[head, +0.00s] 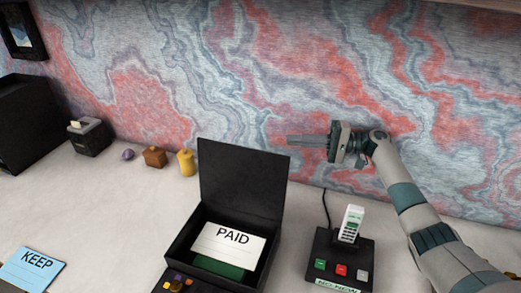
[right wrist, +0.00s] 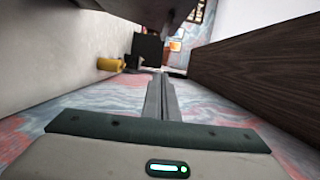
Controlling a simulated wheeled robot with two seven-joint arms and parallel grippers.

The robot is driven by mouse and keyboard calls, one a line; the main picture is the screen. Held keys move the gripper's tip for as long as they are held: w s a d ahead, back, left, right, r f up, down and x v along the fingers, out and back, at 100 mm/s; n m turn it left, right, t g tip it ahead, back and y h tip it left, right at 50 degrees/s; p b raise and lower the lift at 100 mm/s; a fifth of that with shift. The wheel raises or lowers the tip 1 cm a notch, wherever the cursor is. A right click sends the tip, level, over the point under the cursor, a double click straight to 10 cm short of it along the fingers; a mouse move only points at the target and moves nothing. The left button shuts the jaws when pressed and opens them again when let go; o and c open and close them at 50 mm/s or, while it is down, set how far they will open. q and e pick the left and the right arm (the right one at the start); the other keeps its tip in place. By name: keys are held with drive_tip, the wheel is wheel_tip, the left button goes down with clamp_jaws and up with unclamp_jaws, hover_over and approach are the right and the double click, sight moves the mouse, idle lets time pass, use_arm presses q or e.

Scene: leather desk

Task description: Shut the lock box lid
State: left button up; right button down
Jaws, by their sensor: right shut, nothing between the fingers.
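The black lock box (head: 177,247) stands on the desk with its lid (head: 240,180) raised, upright or nearly so, behind the box. A white card marked PAID (head: 228,243) and something green (head: 218,266) lie inside. My right gripper (head: 290,139) is shut and empty. In the head view its fingers point left, near the lid's upper right corner; whether they touch the lid I cannot tell. The shut fingers also show in the right wrist view (right wrist: 160,97), with a dark panel, probably the lid (right wrist: 140,8), at the top. My left gripper is out of view.
A phone in a dark dock (head: 325,250) stands right of the box, below my right arm. A yellow bottle-like object (head: 187,163), a brown block (head: 154,157) and a black device (head: 90,137) line the wall. A blue KEEP card (head: 32,270) lies front left.

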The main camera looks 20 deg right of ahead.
idle(0.3)
drive_tip(key=shift+a, duration=0.15)
drive_tip(key=a+p, duration=0.8)
drive_tip(key=a, duration=0.3)
drive_tip(key=shift+a, duration=0.2)
idle(0.5)
